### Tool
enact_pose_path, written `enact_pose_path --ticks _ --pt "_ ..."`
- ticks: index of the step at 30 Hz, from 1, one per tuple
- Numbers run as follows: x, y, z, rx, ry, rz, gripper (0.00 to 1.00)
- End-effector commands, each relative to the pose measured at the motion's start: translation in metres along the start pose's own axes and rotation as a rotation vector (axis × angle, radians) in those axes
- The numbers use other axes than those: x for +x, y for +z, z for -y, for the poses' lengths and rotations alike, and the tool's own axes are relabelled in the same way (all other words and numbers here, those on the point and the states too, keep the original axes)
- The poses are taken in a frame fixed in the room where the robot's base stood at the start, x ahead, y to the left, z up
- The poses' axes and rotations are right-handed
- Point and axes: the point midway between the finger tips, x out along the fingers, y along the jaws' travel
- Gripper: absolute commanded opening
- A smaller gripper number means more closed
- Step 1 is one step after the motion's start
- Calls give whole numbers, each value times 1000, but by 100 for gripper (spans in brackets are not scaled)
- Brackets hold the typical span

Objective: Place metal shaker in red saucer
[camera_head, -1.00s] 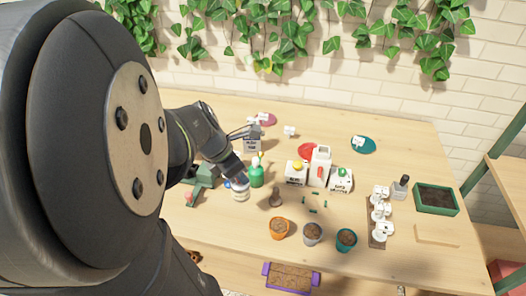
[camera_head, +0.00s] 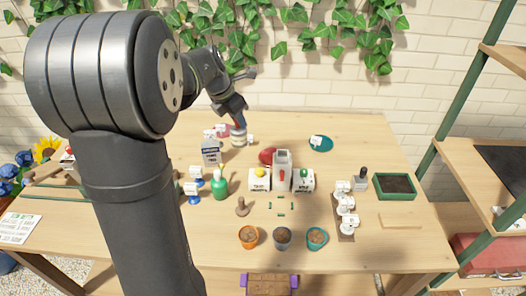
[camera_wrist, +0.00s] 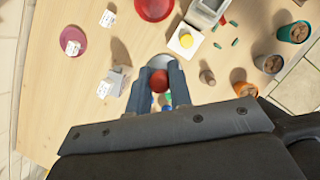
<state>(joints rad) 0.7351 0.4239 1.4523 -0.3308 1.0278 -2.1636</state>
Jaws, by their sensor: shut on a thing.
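My gripper (camera_head: 237,124) is shut on the metal shaker (camera_head: 238,139), a pale banded cylinder, and points down with it at the back of the table. In the wrist view, the fingers of my gripper (camera_wrist: 158,76) flank a red round part, with a pale edge of the shaker (camera_wrist: 150,62) beyond. The red saucer (camera_head: 266,155) lies to the right of and nearer than the shaker, partly hidden behind cartons. It also shows at the top of the wrist view (camera_wrist: 155,9), apart from the shaker. I cannot tell the shaker's exact height above the table.
A pink saucer (camera_head: 222,130) with white tags lies beside the shaker. A teal saucer (camera_head: 321,144) is farther right. Several pots line the front.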

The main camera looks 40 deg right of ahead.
Motion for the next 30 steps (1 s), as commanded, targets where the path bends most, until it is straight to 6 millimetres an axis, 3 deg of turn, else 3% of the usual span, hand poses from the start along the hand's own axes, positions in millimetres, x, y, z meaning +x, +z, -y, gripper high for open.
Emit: enact_pose_path --ticks 1,6,15,30 --pt "11 20 -3 5 -2 0 0" --pt "42 76 -7 3 -2 2 0" --pt "78 135 -3 -1 1 9 0" --pt "159 100 -3 -5 0 7 0"
